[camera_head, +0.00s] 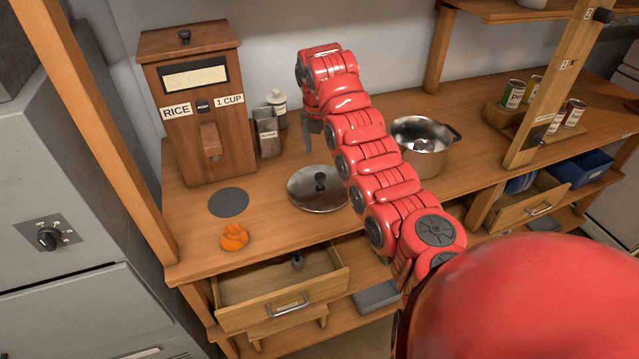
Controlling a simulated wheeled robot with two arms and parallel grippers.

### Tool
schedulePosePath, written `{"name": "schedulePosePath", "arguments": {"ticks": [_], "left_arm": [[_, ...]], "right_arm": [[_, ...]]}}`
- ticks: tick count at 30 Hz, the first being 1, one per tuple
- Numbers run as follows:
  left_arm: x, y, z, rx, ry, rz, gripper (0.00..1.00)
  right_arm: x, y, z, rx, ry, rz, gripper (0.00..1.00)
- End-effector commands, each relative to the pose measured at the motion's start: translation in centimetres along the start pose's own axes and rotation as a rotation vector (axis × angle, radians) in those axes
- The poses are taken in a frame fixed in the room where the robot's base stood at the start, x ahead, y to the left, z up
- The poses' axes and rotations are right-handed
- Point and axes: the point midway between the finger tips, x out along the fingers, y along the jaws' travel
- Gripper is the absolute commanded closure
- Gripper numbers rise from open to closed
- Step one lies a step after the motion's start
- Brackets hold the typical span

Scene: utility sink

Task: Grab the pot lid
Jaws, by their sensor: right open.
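The pot lid (306,197) is a round metal lid with a dark knob, lying flat on the wooden counter. A metal pot (424,158) with dark handles stands to its right, behind my red right arm, with something dark inside. My right arm crosses the middle of the view and partly covers the lid's right edge. My right gripper (313,130) is at the far end of the arm, above and behind the lid and apart from it. It is open, and its fingers are partly hidden by the arm. My left gripper is out of view.
A wooden rice dispenser (222,130) stands at the back left, with small containers (268,137) beside it. A dark disc (229,202) and an orange item (234,237) lie at the front left. An open drawer (323,289) juts out below. Cans (514,95) stand on the right.

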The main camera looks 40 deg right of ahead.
Motion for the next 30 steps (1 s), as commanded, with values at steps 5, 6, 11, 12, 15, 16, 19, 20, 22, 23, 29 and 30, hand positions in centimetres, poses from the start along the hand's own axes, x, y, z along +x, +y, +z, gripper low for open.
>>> {"name": "schedulePosePath", "arguments": {"ticks": [5, 6, 11, 12, 15, 16, 19, 20, 22, 23, 29, 30], "left_arm": [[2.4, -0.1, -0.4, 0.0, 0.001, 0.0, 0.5], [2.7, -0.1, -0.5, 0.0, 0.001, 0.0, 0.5], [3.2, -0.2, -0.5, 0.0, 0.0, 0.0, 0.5], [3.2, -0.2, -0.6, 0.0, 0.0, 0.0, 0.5], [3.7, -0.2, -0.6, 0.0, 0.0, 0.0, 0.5], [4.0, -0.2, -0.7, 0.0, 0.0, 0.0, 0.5], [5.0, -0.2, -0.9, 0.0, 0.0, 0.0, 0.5], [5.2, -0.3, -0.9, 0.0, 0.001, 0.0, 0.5], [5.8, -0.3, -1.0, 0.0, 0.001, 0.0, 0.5], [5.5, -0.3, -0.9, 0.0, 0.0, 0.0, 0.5], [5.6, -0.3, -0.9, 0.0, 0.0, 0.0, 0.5], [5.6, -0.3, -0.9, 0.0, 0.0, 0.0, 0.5]], "right_arm": [[3.9, 0.0, -0.2, 0.0, 0.01, -0.004, 0.24], [4.7, -0.1, -0.3, -0.001, 0.012, -0.005, 0.24], [6.5, 0.1, -0.1, -0.001, 0.005, -0.003, 0.24], [6.8, 0.1, -0.1, -0.001, 0.004, -0.003, 0.24], [7.2, 0.2, -0.1, -0.001, 0.003, -0.002, 0.24], [7.4, 0.3, -0.1, -0.001, 0.002, -0.002, 0.24], [8.6, 0.6, -0.3, -0.003, 0.007, -0.005, 0.24], [8.9, 0.7, -0.3, -0.003, 0.004, -0.003, 0.24], [9.7, 0.8, -0.4, -0.002, 0.007, -0.006, 0.24], [10.4, 0.9, -0.4, -0.004, 0.005, -0.005, 0.24], [12.1, 0.8, -0.4, -0.001, 0.004, -0.003, 0.24], [12.2, 0.8, -0.3, -0.001, 0.003, -0.002, 0.24]]}}
